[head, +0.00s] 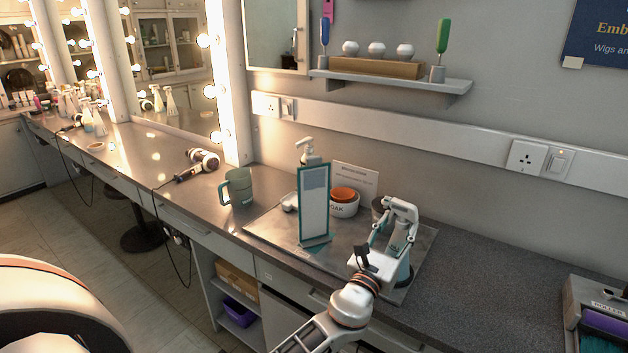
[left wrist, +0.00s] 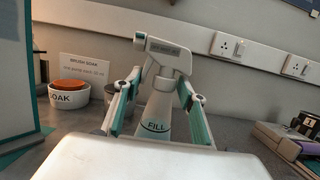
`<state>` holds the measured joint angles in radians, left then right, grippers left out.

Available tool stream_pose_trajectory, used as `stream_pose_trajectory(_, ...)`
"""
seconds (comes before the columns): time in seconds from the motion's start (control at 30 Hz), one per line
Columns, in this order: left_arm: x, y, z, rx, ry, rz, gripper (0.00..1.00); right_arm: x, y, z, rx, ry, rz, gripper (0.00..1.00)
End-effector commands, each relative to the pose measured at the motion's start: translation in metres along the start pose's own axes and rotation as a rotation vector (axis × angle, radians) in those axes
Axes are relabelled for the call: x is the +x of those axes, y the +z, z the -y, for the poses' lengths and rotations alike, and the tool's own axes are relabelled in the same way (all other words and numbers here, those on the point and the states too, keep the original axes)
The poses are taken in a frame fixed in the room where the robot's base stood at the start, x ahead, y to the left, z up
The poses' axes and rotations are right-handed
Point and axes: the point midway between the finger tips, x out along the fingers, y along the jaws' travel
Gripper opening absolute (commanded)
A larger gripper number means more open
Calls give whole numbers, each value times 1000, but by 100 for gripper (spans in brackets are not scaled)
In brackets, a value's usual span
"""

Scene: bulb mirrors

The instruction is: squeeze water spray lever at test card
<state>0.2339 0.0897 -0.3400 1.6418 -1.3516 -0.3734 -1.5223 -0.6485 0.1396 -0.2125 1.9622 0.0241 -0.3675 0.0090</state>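The spray bottle (head: 402,208) is white with a teal lower part and stands upright on the grey mat (head: 270,232). In the left wrist view the spray bottle (left wrist: 165,62) has "FILL" on its body and its nozzle points left. My left gripper (head: 393,240) is at the bottle, with one finger on each side. In the left wrist view my gripper (left wrist: 161,88) looks open, with a small gap beside the bottle; contact is hard to judge. The test card (head: 314,202), pale in a teal frame, stands upright to the left. My right gripper is not in view.
A white "SOAK" bowl (head: 343,207), a sign (head: 357,178) and a pump bottle (head: 307,152) stand behind the card. A green mug (head: 238,187) and a hair dryer (head: 200,160) are farther left. A roller box (head: 598,310) is at far right; the counter before it is clear.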

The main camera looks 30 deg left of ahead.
Motion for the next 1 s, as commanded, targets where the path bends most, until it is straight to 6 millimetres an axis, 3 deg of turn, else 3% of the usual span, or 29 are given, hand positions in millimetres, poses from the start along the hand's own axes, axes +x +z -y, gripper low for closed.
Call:
stream_pose_trajectory(0.17, 0, 0, 0, 0, 1, 0, 25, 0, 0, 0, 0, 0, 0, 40)
stream_pose_trajectory(1.0, 0, 1, 8, -1, -1, 2, 25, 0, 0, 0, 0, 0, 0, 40)
